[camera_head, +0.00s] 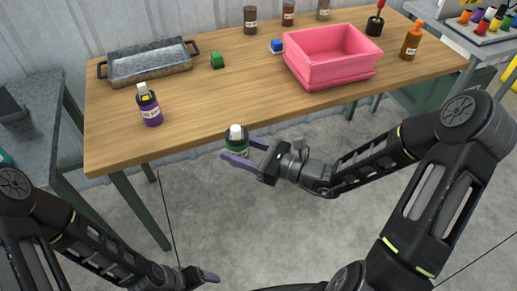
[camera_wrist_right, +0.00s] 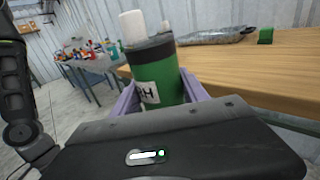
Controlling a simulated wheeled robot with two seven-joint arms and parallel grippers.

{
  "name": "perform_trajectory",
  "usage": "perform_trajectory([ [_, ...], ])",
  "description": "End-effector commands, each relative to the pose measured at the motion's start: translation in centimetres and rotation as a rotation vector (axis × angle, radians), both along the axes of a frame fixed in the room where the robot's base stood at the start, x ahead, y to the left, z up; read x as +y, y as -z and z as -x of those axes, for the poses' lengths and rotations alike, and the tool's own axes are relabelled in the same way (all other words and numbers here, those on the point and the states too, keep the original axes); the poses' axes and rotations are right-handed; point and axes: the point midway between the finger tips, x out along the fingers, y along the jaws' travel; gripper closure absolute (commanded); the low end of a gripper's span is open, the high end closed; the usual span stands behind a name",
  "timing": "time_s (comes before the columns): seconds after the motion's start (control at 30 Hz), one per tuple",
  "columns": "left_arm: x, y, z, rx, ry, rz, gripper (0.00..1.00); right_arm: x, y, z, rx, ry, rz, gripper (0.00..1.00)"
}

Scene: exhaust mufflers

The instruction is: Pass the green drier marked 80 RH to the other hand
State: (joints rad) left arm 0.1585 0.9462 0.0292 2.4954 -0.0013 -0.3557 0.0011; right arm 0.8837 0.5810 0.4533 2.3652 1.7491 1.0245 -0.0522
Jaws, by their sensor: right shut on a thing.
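The green drier (camera_head: 237,143) is a short cylinder with a dark top band and a white cap. In the right wrist view the drier (camera_wrist_right: 158,77) shows a white label, partly hidden, ending in "H". My right gripper (camera_head: 238,156) is shut on it and holds it upright in the air, just off the table's front edge. My left gripper (camera_head: 205,277) is low at the bottom of the head view, apart from the drier and well below the table; its jaws are seen too edge-on to tell their opening.
Free space lies between my grippers.

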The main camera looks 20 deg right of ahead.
Motion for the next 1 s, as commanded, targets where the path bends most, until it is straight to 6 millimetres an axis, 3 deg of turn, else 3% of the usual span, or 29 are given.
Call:
perform_trajectory([
  [0.2,0.0,0.0,0.0,0.0,0.0,0.0,0.23,5.7,-2.4,-1.4,-0.006,-0.226,0.001,0.94],
  [0.4,0.0,0.0,0.0,0.0,0.0,0.0,0.23,8.7,-3.6,-2.1,-0.002,-0.351,-0.002,0.94],
  [1.0,0.0,0.0,-0.5,0.031,-0.042,0.005,0.23,9.3,-3.8,-2.2,0.001,-0.378,-0.001,0.94],
])
